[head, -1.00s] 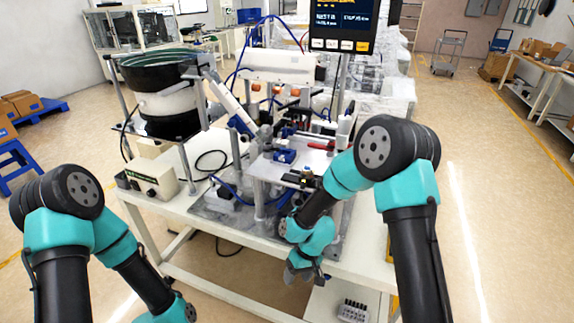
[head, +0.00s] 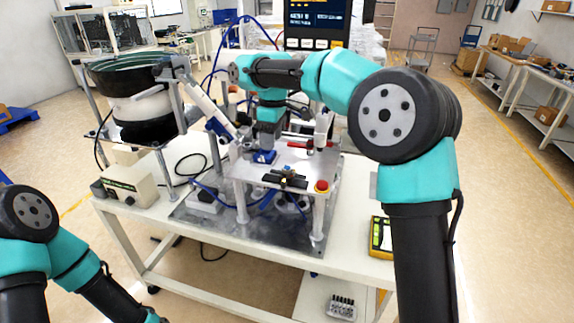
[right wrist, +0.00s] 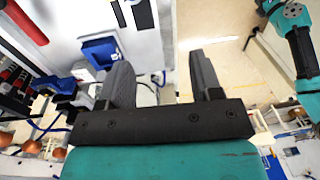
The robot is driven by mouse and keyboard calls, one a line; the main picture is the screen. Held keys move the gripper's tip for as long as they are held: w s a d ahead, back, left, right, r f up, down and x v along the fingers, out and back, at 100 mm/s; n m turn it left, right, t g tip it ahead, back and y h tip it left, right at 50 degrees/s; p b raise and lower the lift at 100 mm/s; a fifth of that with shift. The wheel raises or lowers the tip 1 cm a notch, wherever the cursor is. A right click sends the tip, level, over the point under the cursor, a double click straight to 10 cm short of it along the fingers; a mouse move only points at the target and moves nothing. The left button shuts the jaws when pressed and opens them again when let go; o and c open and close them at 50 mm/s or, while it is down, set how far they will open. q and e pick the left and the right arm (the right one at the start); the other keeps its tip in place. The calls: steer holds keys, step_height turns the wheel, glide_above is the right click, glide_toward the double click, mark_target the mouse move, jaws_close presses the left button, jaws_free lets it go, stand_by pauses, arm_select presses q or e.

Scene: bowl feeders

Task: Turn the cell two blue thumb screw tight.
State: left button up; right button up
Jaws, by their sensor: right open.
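My right gripper (head: 266,146) points down over the white raised plate (head: 244,172) of the feeder station, close to a blue block (head: 264,157). In the right wrist view the right gripper (right wrist: 163,78) has its two dark fingers wide apart with nothing between them. The blue block (right wrist: 99,50) appears there to the left of and beyond the fingers, apart from them. A second blue part (right wrist: 56,86) is further left. I cannot tell which blue part bears the cell two thumb screw. Only my left arm shows at lower left; its gripper is outside the picture.
The bowl feeder (head: 135,105) stands at left with a slanted blue-and-white cylinder (head: 212,112) beside the plate. A red button (head: 321,186) sits at the plate's front right corner. A control box (head: 131,186) and a yellow meter (head: 381,237) lie on the table.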

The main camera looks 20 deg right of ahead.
step_height(320, 180, up, 8)
glide_above(287, 168)
steer(key=shift+d+f+n+t+h, duration=0.1)
steer(key=shift+n+t+h, duration=0.2)
steer(key=shift+n+h, duration=0.1)
step_height(287, 168, down, 18)
steer(key=shift+r, duration=0.25)
steer(key=c, duration=0.9)
